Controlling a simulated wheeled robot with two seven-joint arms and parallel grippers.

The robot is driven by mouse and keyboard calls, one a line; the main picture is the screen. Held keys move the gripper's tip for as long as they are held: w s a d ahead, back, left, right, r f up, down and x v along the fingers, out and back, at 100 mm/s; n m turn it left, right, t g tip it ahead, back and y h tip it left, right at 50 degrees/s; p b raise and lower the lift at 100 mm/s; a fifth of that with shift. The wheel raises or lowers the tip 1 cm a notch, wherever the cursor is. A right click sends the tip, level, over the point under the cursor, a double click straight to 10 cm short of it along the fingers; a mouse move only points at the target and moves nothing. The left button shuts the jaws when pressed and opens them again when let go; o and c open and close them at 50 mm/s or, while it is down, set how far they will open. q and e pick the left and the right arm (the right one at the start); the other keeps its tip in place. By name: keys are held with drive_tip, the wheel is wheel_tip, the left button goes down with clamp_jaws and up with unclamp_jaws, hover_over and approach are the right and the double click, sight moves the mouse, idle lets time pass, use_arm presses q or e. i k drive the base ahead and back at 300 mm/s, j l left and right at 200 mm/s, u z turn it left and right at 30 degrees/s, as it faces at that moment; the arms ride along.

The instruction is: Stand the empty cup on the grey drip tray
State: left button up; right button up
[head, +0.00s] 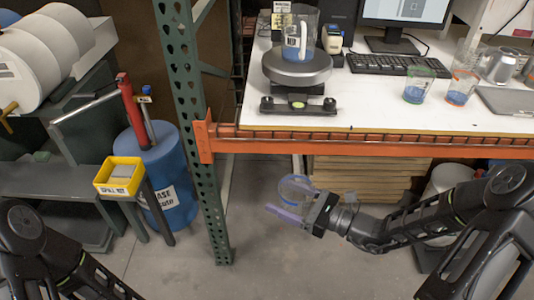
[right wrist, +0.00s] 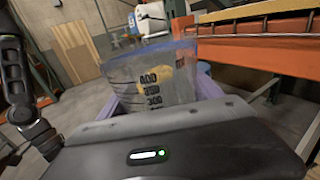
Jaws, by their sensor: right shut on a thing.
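My right gripper (head: 295,208) is shut on a clear cup (head: 297,187) with a blue rim, in front of and below the bench edge. The purple fingers lie along the cup's sides. In the right wrist view the cup (right wrist: 155,82) shows dark measuring marks and looks empty and roughly upright. A flat grey tray (head: 508,101), which looks like the drip tray, lies on the bench at the far right of the head view. Its right part is cut off by the picture edge. My left arm shows at lower left, but its gripper is out of view.
A cup with a green rim (head: 413,94) and a cup with a red rim (head: 460,88) stand left of the tray. A scale (head: 297,68) holds a pitcher (head: 299,40). The orange beam (head: 370,146) edges the bench. A green post (head: 198,130) stands left.

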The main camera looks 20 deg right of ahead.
sight(503, 102)
drive_tip(key=z, duration=1.3)
drive_tip(key=i+l, duration=0.15)
drive_tip(key=i, duration=0.25)
drive_tip(key=i+l, duration=0.15)
drive_tip(key=i, duration=0.2)
